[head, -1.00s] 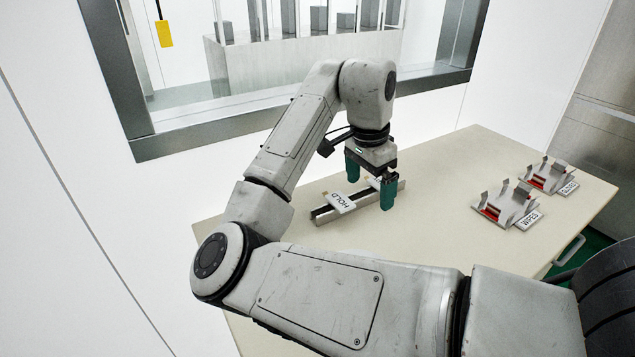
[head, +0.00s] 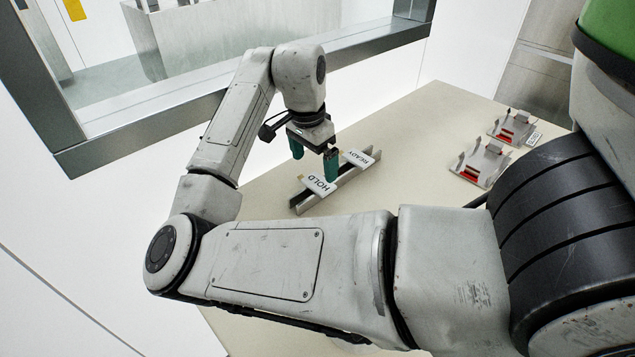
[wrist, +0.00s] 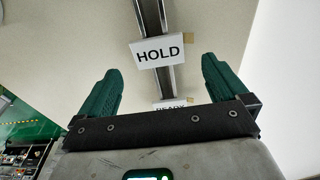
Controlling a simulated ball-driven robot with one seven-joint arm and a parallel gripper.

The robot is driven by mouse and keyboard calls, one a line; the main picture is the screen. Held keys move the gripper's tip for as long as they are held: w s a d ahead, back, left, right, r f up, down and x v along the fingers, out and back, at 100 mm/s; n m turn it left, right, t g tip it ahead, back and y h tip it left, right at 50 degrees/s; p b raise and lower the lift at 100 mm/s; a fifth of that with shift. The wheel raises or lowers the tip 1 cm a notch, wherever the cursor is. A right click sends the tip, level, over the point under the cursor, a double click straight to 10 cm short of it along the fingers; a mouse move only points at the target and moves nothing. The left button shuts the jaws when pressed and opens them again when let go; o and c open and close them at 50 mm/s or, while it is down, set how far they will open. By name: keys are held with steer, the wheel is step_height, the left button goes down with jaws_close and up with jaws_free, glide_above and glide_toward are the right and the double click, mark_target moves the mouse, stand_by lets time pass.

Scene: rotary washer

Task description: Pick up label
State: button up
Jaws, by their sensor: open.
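Two white labels sit on a narrow metal rail (head: 299,204) on the table. One reads HOLD (head: 321,187) and the other reads READY (head: 357,158). My gripper (head: 314,167) has green fingers, is open and empty, and hangs over the rail near the labels. In the wrist view, the HOLD label (wrist: 158,52) lies between and just beyond the fingertips. The READY label (wrist: 168,105) is mostly hidden there behind the dark gripper bar. A small tan tab shows at the HOLD label's edge.
The pale table (head: 420,135) has free room around the rail. Two metal holders with red contents, one nearer (head: 482,164) and one farther (head: 513,130), stand at the right. A grey-framed window (head: 110,140) borders the table at the left back.

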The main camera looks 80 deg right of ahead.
mark_target(318, 183)
steer(key=shift+s+d+f+p, duration=0.1)
steer(key=shift+s+f+p, duration=0.05)
steer(key=shift+f, duration=0.7)
steer(key=shift+s+d+f+p, duration=0.1)
steer(key=shift+f+p, duration=0.05)
steer(key=shift+f, duration=0.75)
steer(key=shift+s+d+f+p, duration=0.1)
steer(key=shift+s+f+p, duration=0.05)
steer(key=shift+f, duration=0.7)
steer(key=c, duration=0.9)
steer(key=shift+r, duration=0.15)
steer(key=shift+c, duration=0.2)
